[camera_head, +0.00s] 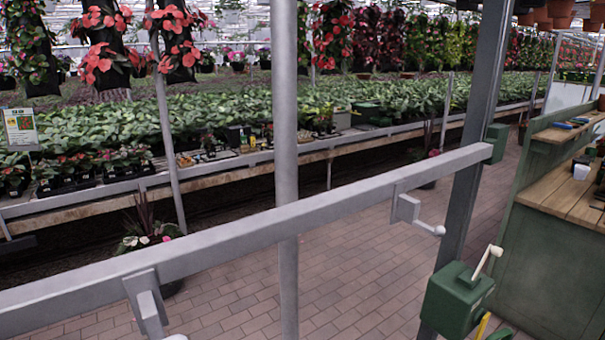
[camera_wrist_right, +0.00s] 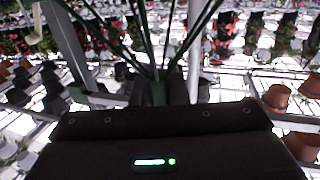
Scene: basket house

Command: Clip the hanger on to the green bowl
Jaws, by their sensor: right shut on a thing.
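My right gripper (camera_wrist_right: 157,92) shows in the right wrist view behind its dark housing. It is shut on a thin dark hanger (camera_wrist_right: 150,45), whose several strands fan out from the fingers toward the top of the picture. The exact contact is dark and hard to make out. The far ends of the strands run out of the picture. I see no green bowl in either view. My left gripper is not in view, and the head view shows neither gripper.
A grey metal rail (camera_head: 330,214) with hooks (camera_head: 408,208) crosses the head view. A grey post (camera_head: 285,170) stands at its middle. A green box with a crank (camera_head: 455,300) is at the lower right. A wooden-topped counter (camera_head: 565,195) stands right.

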